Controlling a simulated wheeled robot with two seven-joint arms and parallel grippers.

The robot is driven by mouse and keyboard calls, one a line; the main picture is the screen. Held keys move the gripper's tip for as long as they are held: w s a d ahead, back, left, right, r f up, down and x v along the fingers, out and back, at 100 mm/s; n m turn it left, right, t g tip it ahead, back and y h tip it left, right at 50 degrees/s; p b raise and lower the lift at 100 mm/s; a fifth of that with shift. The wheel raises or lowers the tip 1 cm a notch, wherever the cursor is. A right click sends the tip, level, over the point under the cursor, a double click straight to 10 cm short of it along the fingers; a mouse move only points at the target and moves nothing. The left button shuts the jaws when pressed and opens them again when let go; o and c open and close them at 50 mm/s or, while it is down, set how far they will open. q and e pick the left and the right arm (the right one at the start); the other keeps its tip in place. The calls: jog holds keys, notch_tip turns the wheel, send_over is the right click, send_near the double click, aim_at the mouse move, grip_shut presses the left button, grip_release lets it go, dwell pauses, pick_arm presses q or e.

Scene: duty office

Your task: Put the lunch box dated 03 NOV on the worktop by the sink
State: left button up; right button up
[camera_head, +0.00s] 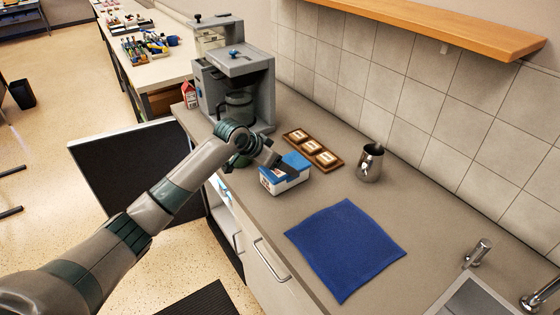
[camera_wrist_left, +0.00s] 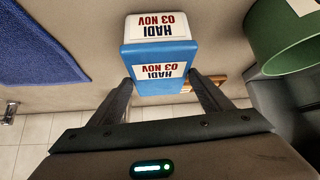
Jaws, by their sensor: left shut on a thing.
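The lunch box (camera_head: 285,178) is white with a blue lid. In the left wrist view, labels on the lunch box (camera_wrist_left: 160,56) read "HADI 03 NOV", upside down in the picture. My left gripper (camera_head: 277,165) is shut on it, with a finger on either side in the left wrist view (camera_wrist_left: 160,88). The box is at the worktop (camera_head: 385,190), near its front edge; I cannot tell if it touches the surface. The sink (camera_head: 475,298) is at the bottom right with its tap (camera_head: 478,253). My right gripper is not in view.
A blue cloth (camera_head: 345,248) lies between box and sink. A wooden tray (camera_head: 313,149) and a steel jug (camera_head: 369,163) stand behind. A coffee machine (camera_head: 235,80) is at left. A green container (camera_wrist_left: 285,35) is beside the box. A dark door (camera_head: 130,175) stands open below.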

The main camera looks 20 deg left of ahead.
pick_arm(q)
jog(key=o, duration=1.5)
jog(key=shift+f, duration=0.15)
jog(key=o, duration=0.5)
jog(key=shift+r, duration=0.2)
jog(key=b+v, duration=0.3)
jog(key=v, duration=0.9)
jog(key=shift+f, duration=0.1)
